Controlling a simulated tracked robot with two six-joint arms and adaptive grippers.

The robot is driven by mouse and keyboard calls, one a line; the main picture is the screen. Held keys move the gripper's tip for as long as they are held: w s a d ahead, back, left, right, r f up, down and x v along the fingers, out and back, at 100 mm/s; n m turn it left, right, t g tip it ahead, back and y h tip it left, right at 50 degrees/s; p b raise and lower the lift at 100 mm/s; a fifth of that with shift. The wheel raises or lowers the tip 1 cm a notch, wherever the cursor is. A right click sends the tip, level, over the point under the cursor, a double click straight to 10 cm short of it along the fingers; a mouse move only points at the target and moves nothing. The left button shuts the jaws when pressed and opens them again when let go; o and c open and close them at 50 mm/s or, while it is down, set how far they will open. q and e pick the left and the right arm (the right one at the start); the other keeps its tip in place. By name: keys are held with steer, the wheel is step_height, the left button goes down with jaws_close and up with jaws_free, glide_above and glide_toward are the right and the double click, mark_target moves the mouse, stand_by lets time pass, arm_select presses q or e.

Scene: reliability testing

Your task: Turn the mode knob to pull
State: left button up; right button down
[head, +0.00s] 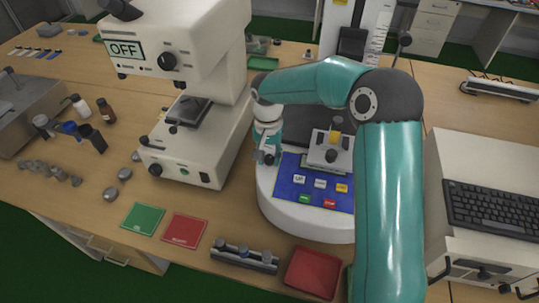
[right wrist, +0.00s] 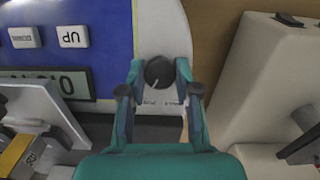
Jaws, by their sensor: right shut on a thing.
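The mode knob (right wrist: 159,72) is a small dark round knob with a pale pointer line, on the white base beside the blue panel. In the right wrist view its pointer slants toward the lower left; labels around it are too small to read. My right gripper (head: 267,156) has one finger on each side of the knob and is shut on it. In the head view the gripper hides the knob. The tester's white rounded base (head: 290,215) carries the blue panel (head: 287,193) with UP, green and red buttons. My left gripper is out of view.
A white hardness tester (head: 190,150) marked OFF stands close left of my right gripper. A specimen fixture (head: 328,150) sits behind the panel. Green (head: 143,218) and red (head: 185,230) mats, a sample rack (head: 244,257) and a red tray (head: 312,272) lie in front.

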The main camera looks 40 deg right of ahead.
steer(key=shift+n, duration=0.4)
steer(key=n, duration=0.2)
steer(key=n+h, duration=0.1)
steer(key=n, duration=0.1)
steer(key=shift+w+a+n+g, duration=0.1)
steer(key=shift+w+n+g, duration=0.05)
steer(key=shift+n+g, duration=0.2)
steer(key=n+h, duration=0.1)
steer(key=n, duration=0.2)
steer(key=n+h+b, duration=0.1)
steer(key=n, duration=0.2)
steer(key=shift+a, duration=0.1)
stand_by(0.3)
steer(key=c, duration=0.8)
jaws_free()
